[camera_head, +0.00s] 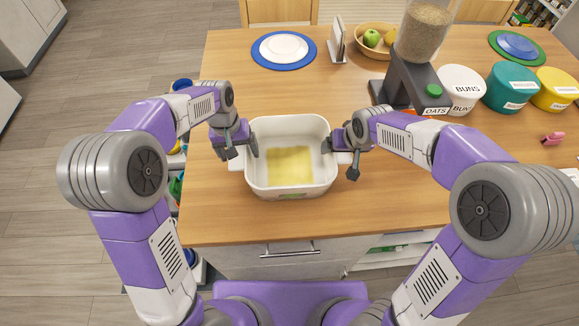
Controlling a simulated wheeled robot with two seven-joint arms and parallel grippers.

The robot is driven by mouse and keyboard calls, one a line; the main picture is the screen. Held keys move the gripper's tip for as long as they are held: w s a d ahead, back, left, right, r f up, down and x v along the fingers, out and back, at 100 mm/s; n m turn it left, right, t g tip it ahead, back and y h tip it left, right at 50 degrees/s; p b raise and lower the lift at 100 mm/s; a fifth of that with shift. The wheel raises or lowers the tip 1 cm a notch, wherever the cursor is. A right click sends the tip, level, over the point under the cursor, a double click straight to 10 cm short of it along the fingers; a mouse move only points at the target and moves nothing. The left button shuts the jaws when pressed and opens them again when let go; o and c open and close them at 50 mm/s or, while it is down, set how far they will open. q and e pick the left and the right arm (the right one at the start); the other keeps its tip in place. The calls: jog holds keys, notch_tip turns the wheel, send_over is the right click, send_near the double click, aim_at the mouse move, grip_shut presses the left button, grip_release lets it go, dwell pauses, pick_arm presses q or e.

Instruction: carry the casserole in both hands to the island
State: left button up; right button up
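The casserole (291,188) is a white, deep, rounded rectangular dish with a flat yellow filling. It stands upright on the near part of the wooden counter top, with a small handle on its left and right sides. My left gripper (240,151) is at the left handle (237,164), its fingers spread, one outside and one by the rim. My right gripper (341,158) is at the right handle (344,157), also with fingers apart, one by the inner wall and one outside. Whether the fingers touch the dish is not clear.
The wooden counter (270,95) holds a blue-rimmed plate (283,48), a napkin holder (338,42), a fruit bowl (372,42), a grain dispenser (425,35), and several labelled canisters (510,86). A small pink object (552,138) lies at right. Grey floor (110,60) is open at left.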

pick_arm(q)
jog(key=shift+d, duration=0.1)
jog(key=shift+w+r, duration=0.1)
jog(key=shift+r, duration=0.35)
pick_arm(e)
jog(key=shift+a, duration=0.1)
pick_arm(q)
notch_tip(320, 180, up, 11)
jog(key=a, duration=0.1)
jog(key=shift+a, duration=0.15)
pick_arm(e)
jog(key=v, duration=1.2)
